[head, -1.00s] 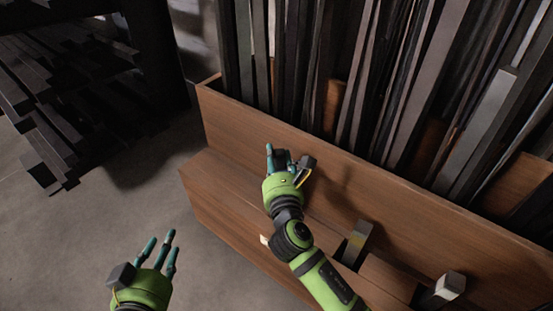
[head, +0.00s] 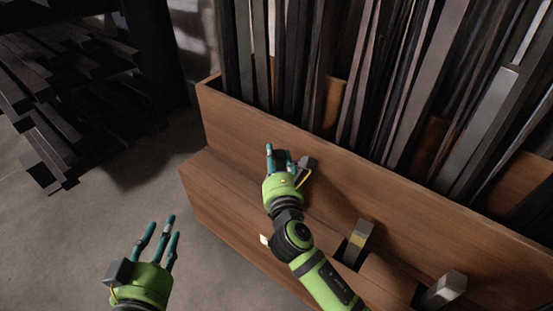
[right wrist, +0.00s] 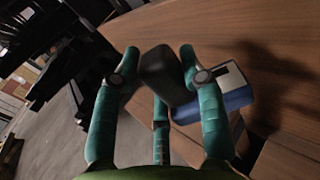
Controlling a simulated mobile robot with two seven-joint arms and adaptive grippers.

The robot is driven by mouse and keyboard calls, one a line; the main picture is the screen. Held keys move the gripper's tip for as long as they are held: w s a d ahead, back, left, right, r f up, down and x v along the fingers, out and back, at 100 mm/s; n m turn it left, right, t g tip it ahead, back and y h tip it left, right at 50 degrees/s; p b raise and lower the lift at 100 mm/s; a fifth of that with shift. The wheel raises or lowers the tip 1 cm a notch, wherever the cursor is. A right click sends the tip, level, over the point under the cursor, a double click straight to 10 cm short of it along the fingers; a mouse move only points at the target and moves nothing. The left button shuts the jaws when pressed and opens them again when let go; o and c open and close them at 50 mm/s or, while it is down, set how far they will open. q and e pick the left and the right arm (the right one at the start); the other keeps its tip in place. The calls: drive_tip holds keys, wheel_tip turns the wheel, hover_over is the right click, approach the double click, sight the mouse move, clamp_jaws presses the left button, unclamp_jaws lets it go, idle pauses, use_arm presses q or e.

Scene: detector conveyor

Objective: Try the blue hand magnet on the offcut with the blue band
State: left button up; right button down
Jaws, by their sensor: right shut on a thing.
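My right gripper (head: 281,160) is above the wooden ledge, close to the rack's front board. It is shut on a dark block (right wrist: 163,75), which shows between its teal fingers in the right wrist view. A blue piece with a pale top face and a dark patch (right wrist: 232,98) shows behind the right finger there. I cannot tell whether the dark block and the blue piece are joined, or which is the magnet. My left gripper (head: 158,240) is open and empty over the floor at the lower left.
A steel offcut with a yellow band (head: 357,243) and another grey offcut (head: 444,290) stand at the ledge to the right. The wooden rack (head: 330,165) holds tall metal bars behind. Dark stacked bars (head: 50,120) lie at the left. The floor between is clear.

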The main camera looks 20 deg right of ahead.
drive_tip(key=shift+f+b, duration=0.4)
drive_tip(key=shift+f, duration=0.4)
drive_tip(key=shift+r, duration=0.15)
idle(0.8)
drive_tip(key=shift+r+p, duration=4.9)
drive_tip(key=shift+p, duration=0.95)
